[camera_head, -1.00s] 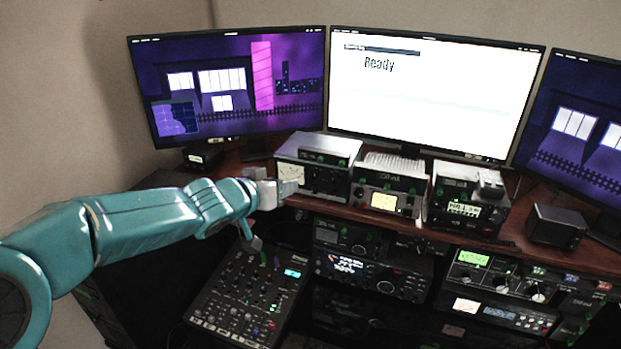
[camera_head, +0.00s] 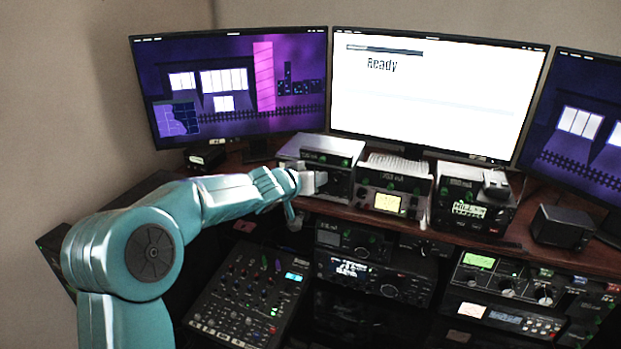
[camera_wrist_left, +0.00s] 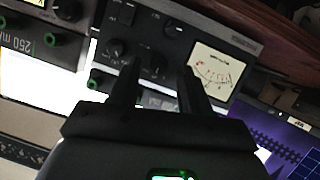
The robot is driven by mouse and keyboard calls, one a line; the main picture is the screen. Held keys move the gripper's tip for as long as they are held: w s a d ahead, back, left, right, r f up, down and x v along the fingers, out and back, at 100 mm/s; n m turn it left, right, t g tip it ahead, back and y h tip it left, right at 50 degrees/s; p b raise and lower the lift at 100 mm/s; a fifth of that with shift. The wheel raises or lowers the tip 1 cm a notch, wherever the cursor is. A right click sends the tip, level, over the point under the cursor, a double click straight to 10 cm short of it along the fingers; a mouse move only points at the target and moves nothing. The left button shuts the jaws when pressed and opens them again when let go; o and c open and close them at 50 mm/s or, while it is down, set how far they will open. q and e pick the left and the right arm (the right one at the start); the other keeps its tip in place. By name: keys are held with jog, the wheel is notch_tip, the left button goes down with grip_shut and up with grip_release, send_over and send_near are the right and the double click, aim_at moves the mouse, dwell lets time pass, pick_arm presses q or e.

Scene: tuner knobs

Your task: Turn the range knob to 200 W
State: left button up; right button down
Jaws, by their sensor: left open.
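The leftmost box on the shelf (camera_head: 330,146) has a dark front panel. In the left wrist view, this panel appears tilted, with a white needle meter (camera_wrist_left: 217,73), a dark knob (camera_wrist_left: 116,48) and another knob (camera_wrist_left: 172,26). I cannot read which one is the range knob or where it points. My left gripper (camera_head: 314,182) is in front of this panel and hides its meter in the head view. In the wrist view, the open fingers of my left gripper (camera_wrist_left: 160,72) point at the panel between the knob and the meter, with no knob visibly held. My right gripper is not in view.
A box with a lit yellow meter (camera_head: 388,202) and a third box (camera_head: 470,207) stand to the right on the wooden shelf. Below are a mixer (camera_head: 245,295) and a rack of radios (camera_head: 375,277). A white monitor showing "Ready" (camera_head: 440,90) stands behind.

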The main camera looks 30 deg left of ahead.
pick_arm(q)
jog(key=shift+w+d+f, duration=0.1)
jog(key=shift+w, duration=0.15)
grip_shut()
jog(key=shift+d+f+m+g+y+b, duration=0.15)
jog(key=shift+m+y+b, duration=0.65)
jog(key=shift+b, duration=1.6)
jog(key=shift+d+r+m+g+y+b, duration=0.1)
jog(key=shift+m+y+b, duration=0.7)
jog(key=shift+b, duration=1.6)
jog(key=shift+d+f+m+g+y+b, duration=0.15)
jog(key=shift+m+y+b, duration=0.25)
jog(key=shift+m+b, duration=1.35)
jog(key=shift+r+n+b, duration=0.15)
jog(key=shift+n+b, duration=0.5)
grip_release()
